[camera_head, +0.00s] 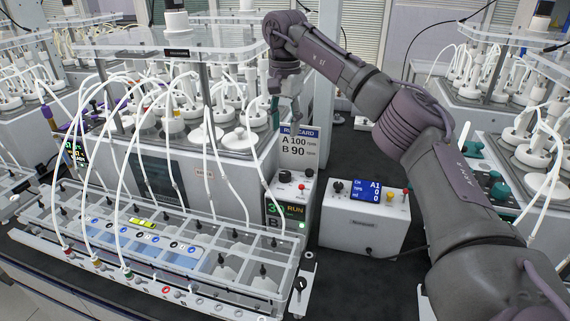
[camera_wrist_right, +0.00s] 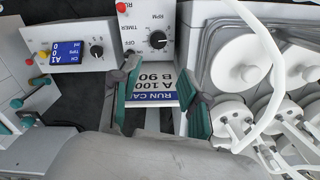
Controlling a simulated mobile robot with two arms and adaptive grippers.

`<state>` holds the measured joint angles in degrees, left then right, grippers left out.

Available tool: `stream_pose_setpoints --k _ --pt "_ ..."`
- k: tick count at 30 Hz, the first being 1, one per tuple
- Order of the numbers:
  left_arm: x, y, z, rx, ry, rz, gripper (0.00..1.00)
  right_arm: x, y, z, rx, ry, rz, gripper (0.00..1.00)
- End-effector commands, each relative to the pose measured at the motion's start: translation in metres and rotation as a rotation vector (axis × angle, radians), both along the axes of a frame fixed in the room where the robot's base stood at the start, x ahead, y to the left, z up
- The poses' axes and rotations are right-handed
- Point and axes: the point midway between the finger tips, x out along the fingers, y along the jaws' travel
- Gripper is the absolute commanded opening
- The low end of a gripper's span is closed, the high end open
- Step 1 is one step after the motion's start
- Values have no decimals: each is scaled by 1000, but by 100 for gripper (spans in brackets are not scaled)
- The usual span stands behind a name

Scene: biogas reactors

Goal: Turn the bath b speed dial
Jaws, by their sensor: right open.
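The bath B speed dial (camera_wrist_right: 158,39) is a black knob with RPM, OFF and TIMER markings around it. It also shows in the head view, where the dial (camera_head: 284,176) sits on top of the bath B control box (camera_head: 306,212), which has a green "30 RUN" display. My right gripper (camera_head: 285,104) is above and behind the box, near the run card (camera_head: 299,147) reading A 100, B 90. In the right wrist view its teal-padded fingers (camera_wrist_right: 160,72) are apart, with the card between them and the dial beyond the tips, not touched. My left gripper is out of view.
A white box (camera_head: 362,228) with an A1 display stands right of the control box. A clear rack (camera_head: 150,262) with tubes fills the front left. Reactor bottles and white hoses crowd beside the gripper. A clear lid plate (camera_head: 170,40) is at its left.

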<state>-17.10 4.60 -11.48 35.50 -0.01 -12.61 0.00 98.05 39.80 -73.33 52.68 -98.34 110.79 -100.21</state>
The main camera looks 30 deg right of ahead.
Motion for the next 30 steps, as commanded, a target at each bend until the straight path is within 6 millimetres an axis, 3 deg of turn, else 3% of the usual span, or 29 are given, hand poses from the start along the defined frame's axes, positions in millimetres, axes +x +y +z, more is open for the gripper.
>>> stream_pose_setpoints --k 5,21,30 --pt "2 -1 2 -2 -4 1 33 -2 -3 -14 -8 10 0 45" --pt "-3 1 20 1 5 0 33 -3 -2 -117 -6 8 -1 45" --pt "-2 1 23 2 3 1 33 -2 -1 -136 -5 4 0 45"
